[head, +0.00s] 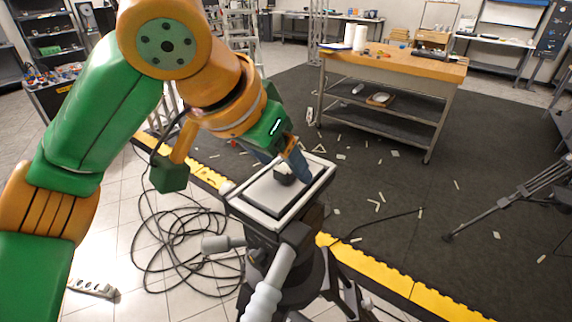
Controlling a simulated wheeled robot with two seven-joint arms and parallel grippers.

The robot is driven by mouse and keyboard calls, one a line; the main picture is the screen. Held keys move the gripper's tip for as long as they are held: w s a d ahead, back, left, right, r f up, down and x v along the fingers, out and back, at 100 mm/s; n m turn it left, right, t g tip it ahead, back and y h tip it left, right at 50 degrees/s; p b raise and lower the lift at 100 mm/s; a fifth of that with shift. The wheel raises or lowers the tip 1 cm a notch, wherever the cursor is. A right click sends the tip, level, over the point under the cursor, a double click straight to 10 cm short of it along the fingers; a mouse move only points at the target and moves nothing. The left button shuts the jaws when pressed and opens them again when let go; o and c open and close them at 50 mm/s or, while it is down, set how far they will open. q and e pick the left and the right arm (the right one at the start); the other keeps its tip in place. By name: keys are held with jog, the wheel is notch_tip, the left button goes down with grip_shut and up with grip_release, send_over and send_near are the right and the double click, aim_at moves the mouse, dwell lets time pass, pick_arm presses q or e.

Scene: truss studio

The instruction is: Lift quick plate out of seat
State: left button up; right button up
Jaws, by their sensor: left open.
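The quick plate (278,192) looks like a flat grey slab with a small dark block (284,174) standing on its top. It lies in the light-rimmed seat (262,214) on top of a black tripod head. My left gripper (284,166) comes down from the upper left, with its blue-grey fingers at the dark block. The fingers are apart, one behind the block at left and one at its right. Whether they touch the block is hard to tell. The gripper hides part of the plate's far side. My right gripper is not in view.
Tripod handles (265,290) stick out toward me. A black cable (165,240) lies coiled on the tiles at left. A yellow edge strip (400,285) borders the dark mat. A wooden-topped cart (395,65) stands behind, and another tripod (500,192) stands at right.

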pick_arm(q)
jog(key=shift+w+d+f, duration=0.15)
jog(key=shift+w+f, duration=0.6)
jog(key=shift+w, duration=0.2)
jog(key=shift+c, duration=1.1)
jog(key=shift+s+r, duration=0.15)
jog(key=shift+s, duration=0.2)
grip_shut()
jog(key=shift+w, duration=0.1)
jog(key=shift+w, duration=0.1)
